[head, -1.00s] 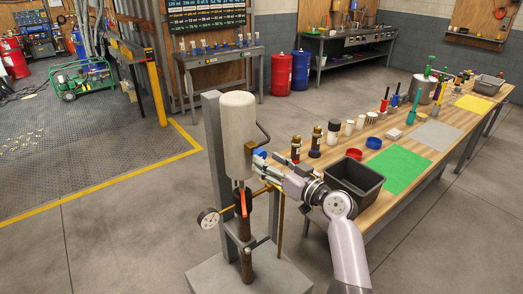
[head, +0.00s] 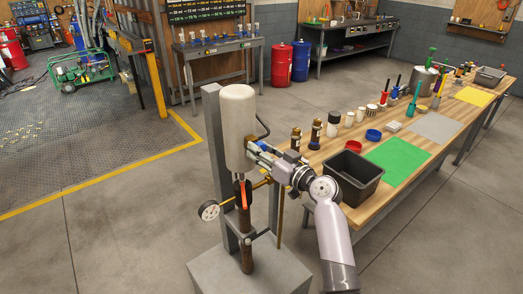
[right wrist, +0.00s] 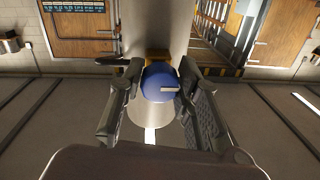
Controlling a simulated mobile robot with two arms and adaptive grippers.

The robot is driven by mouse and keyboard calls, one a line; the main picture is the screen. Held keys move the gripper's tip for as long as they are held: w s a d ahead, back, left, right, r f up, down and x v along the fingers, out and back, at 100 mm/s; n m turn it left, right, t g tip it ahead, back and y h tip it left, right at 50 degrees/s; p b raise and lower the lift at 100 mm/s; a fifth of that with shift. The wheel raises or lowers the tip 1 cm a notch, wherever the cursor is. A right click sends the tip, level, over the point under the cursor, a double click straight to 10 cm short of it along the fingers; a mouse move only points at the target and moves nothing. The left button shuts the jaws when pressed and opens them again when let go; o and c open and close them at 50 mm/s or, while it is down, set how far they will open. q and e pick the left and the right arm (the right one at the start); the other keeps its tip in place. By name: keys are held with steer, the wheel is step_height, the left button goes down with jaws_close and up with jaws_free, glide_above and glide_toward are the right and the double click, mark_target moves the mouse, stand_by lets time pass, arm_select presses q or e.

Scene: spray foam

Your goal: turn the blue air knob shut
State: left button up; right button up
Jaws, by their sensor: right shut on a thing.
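The blue air knob (right wrist: 158,78) is in the middle of the right wrist view, with a short pale mark on its face. It sits on a brass fitting at the side of the pale upright tank (head: 238,125). My right gripper (right wrist: 155,88) is shut on the knob, with one finger on each side of it. In the head view my right gripper (head: 258,152) reaches the tank's right side and mostly hides the knob. A red-orange lever (head: 243,195) and a round gauge (head: 209,210) are lower on the stand. My left gripper is not in view.
A wooden workbench (head: 385,183) stands to the right, with bottles, a black bin (head: 352,177) and a green mat (head: 398,160). My right arm passes close to the bin. The grey floor left of the stand (head: 130,225) is clear.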

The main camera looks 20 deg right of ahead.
steer(key=c, duration=0.5)
steer(key=shift+m, duration=0.3)
steer(key=m+b, duration=0.1)
steer(key=m, duration=0.1)
steer(key=shift+f+m, duration=0.1)
steer(key=shift+m, duration=0.2)
steer(key=m, duration=0.4)
steer(key=shift+m+t, duration=0.3)
steer(key=m, duration=0.2)
steer(key=m+p, duration=0.1)
steer(key=m, duration=0.1)
steer(key=shift+a+r+m, duration=0.1)
steer(key=shift+r+m, duration=0.1)
steer(key=shift+m, duration=0.2)
steer(key=m+p, duration=0.2)
steer(key=m, duration=0.2)
steer(key=shift+t+h, duration=0.3)
steer(key=shift+m+p, duration=0.4)
steer(key=shift+m, duration=0.6)
